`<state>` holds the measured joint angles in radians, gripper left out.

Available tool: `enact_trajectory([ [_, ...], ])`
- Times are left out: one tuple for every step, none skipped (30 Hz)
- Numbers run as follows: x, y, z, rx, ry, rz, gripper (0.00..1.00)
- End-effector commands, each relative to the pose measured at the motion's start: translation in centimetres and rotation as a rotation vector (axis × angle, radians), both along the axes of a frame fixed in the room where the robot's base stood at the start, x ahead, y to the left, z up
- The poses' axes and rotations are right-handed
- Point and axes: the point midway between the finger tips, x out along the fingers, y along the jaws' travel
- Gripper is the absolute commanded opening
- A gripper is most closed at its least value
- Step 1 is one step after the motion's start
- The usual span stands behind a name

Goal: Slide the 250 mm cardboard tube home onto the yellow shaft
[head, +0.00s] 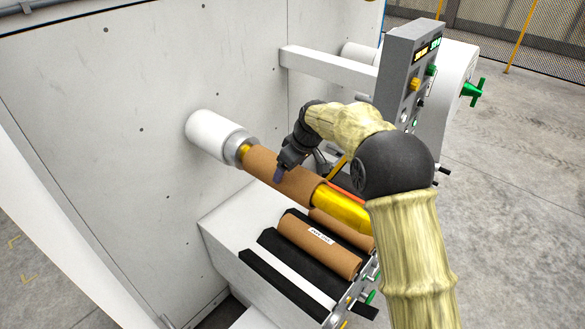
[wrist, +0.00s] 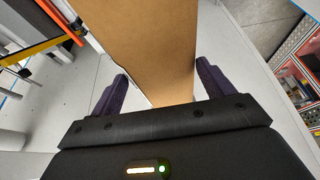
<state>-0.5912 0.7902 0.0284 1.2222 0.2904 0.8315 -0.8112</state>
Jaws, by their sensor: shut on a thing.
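The brown cardboard tube (head: 265,168) is around the yellow shaft (head: 342,209). A short bit of yellow shows between the tube's far end and the silver collar (head: 240,147), so they look slightly apart. A longer yellow length shows at the tube's near end. My gripper (head: 284,172) is shut on the tube from above, roughly mid-length. In the wrist view the tube (wrist: 150,45) fills the space between the two purple fingers of my gripper (wrist: 160,85). The tube's underside and the far finger's contact are hidden in the head view.
A white roller (head: 208,130) backs the collar at the white machine wall (head: 90,90). Below the shaft, a rack (head: 222,228) holds a labelled brown tube (head: 310,255), another brown tube and black pieces. A grey control panel (head: 400,75) stands behind my arm.

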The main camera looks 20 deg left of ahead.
Motion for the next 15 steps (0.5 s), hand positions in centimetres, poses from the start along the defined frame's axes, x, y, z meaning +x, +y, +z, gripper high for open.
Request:
enact_trajectory([
  [0.1, 0.2, 0.1, 0.001, -0.002, 0.001, 0.41],
  [0.1, 0.3, 0.1, 0.001, -0.003, 0.0, 0.41],
  [0.2, 0.4, 0.1, 0.002, -0.003, 0.0, 0.41],
  [0.2, 0.5, 0.1, 0.002, -0.003, 0.001, 0.41],
  [0.3, 0.6, 0.1, 0.002, -0.003, 0.001, 0.41],
  [0.3, 0.7, 0.1, 0.002, -0.003, 0.001, 0.41],
  [0.3, 0.8, 0.1, 0.002, -0.003, 0.001, 0.41],
  [0.3, 0.9, 0.1, 0.001, -0.002, 0.001, 0.41],
  [0.4, 1.0, 0.1, 0.001, -0.002, 0.001, 0.41],
  [0.4, 1.1, 0.1, 0.001, -0.002, 0.001, 0.41],
  [0.4, 1.2, 0.1, 0.001, -0.002, 0.001, 0.41],
  [0.4, 1.3, 0.1, 0.001, -0.002, 0.001, 0.41],
  [0.5, 1.4, 0.1, 0.001, -0.002, 0.001, 0.41],
  [0.5, 1.5, 0.1, 0.001, -0.002, 0.001, 0.41],
  [0.5, 1.6, 0.1, 0.002, -0.002, 0.001, 0.41],
])
